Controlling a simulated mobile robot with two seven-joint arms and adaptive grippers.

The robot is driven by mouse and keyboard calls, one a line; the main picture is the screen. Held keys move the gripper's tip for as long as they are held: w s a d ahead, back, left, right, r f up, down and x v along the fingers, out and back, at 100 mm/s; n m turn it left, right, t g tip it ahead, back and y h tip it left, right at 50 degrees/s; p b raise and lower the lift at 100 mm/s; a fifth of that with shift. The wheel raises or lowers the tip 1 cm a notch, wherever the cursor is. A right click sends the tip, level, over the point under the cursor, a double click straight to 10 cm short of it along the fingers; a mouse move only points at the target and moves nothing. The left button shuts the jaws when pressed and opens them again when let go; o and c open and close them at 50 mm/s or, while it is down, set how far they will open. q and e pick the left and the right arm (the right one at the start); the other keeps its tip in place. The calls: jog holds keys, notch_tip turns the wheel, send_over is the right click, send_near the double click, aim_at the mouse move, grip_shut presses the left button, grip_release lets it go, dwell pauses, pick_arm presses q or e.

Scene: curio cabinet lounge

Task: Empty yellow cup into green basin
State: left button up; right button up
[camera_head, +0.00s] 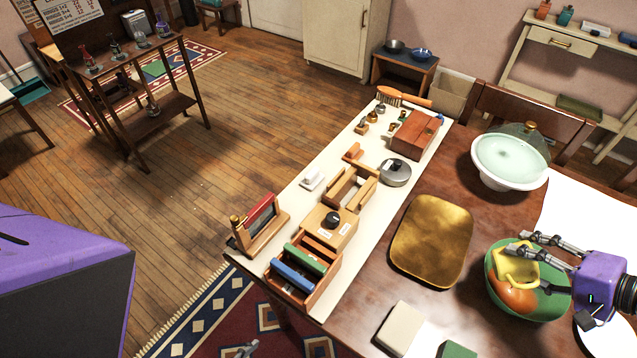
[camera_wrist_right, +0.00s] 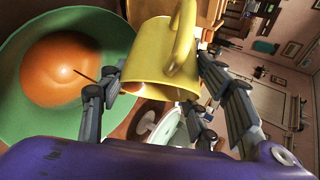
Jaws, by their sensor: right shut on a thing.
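The yellow cup (camera_head: 515,264) is tipped over the green basin (camera_head: 547,306) at the right of the table. It also shows in the right wrist view (camera_wrist_right: 165,55), with its handle toward the camera's top. My right gripper (camera_head: 528,246) is shut on the cup, with fingers on both sides of it. Inside the green basin lies a smooth orange mass (camera_head: 512,295), also seen in the right wrist view (camera_wrist_right: 62,70). A thin dark orange streak (camera_wrist_right: 85,74) shows between cup and basin. The cup's inside is mostly hidden. A grey tip at the bottom edge may be my left gripper (camera_head: 247,350).
A gold tray (camera_head: 433,240) lies left of the basin. A white bowl of pale liquid (camera_head: 510,160) stands behind it. A cream runner (camera_head: 340,285) holds wooden boxes and a round metal pot (camera_head: 395,172). A beige block (camera_head: 400,328) sits at the front.

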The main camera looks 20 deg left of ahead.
pick_arm(q)
jog(key=shift+s+f, duration=0.25)
jog(key=shift+f, duration=0.15)
pick_arm(e)
jog(key=shift+d, duration=0.1)
pick_arm(q)
jog(key=shift+a+r, duration=0.1)
jog(key=shift+a, duration=0.05)
pick_arm(e)
jog(key=shift+f, duration=0.15)
dwell(0.4)
jog(key=shift+f+m+y+b, duration=0.1)
jog(key=shift+m+y+b, duration=0.2)
jog(key=shift+y+b, duration=0.1)
pick_arm(q)
jog(key=shift+s+f, duration=0.5)
jog(key=shift+f, duration=0.1)
pick_arm(e)
jog(key=shift+w+d, duration=0.1)
pick_arm(q)
jog(key=shift+r, duration=0.1)
pick_arm(e)
jog(key=shift+f, duration=0.1)
